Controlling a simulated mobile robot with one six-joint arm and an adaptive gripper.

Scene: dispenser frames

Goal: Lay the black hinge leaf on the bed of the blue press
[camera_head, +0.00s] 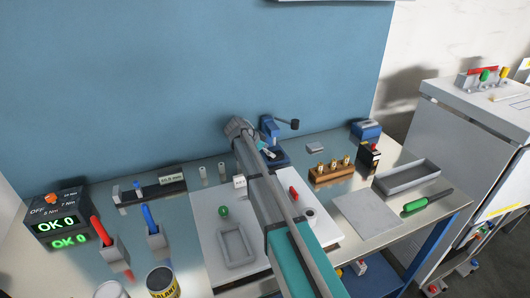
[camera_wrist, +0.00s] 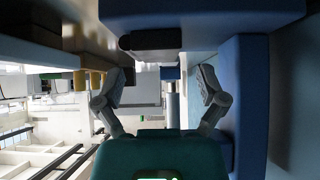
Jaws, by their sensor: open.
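The blue press (camera_head: 269,129) stands at the back of the bench against the blue wall, with a lever ending in a dark knob. My arm crosses in front of it and hides part of it in the head view. In the wrist view blue press parts (camera_wrist: 245,100) lie close along the right side and across the top. My gripper (camera_wrist: 158,78) is open beside the press, its two fingers apart with nothing visibly held between them. A dark rounded part (camera_wrist: 150,42) shows beyond the fingertips; I cannot tell what it is. I cannot make out the black hinge leaf in either view.
A wooden block with brass pieces (camera_head: 331,172), a grey tray (camera_head: 408,177) and a green-handled tool (camera_head: 428,201) are to the right. A white board (camera_head: 212,245) lies under my arm. A flat grey plate (camera_head: 367,215) is bare.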

